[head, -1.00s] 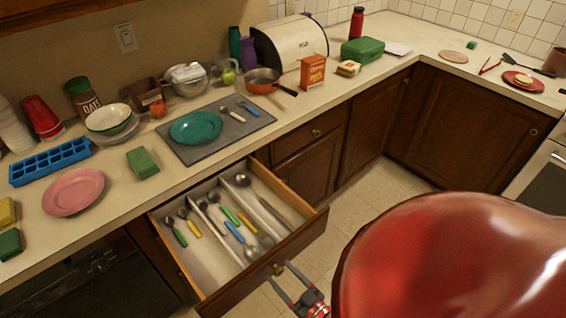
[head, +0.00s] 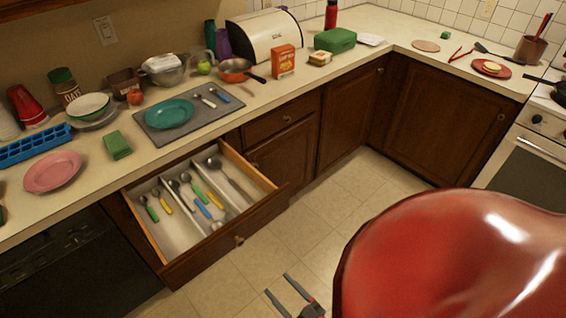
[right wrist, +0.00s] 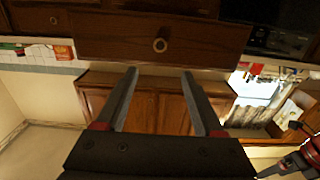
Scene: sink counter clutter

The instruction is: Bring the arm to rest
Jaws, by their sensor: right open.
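My right gripper (head: 291,296) is open and empty, low in front of the pulled-out drawer (head: 228,238) and clear of it. In the right wrist view its two fingers (right wrist: 158,98) are spread apart with nothing between them. A wooden drawer front with a round knob (right wrist: 160,45) is beyond the fingertips. The drawer is open and holds several spoons and coloured-handled utensils in a divided tray. My left gripper is not in the head view; a grey and red part, probably of my left arm, shows at the lower right of the right wrist view, and its jaws cannot be made out.
The counter above is cluttered: a pink plate (head: 52,172), a green sponge (head: 117,145), a teal plate (head: 169,114) on a grey mat (head: 205,122), and a pan (head: 235,70). The tiled floor (head: 330,215) is clear right of the drawer. My red body fills the lower right.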

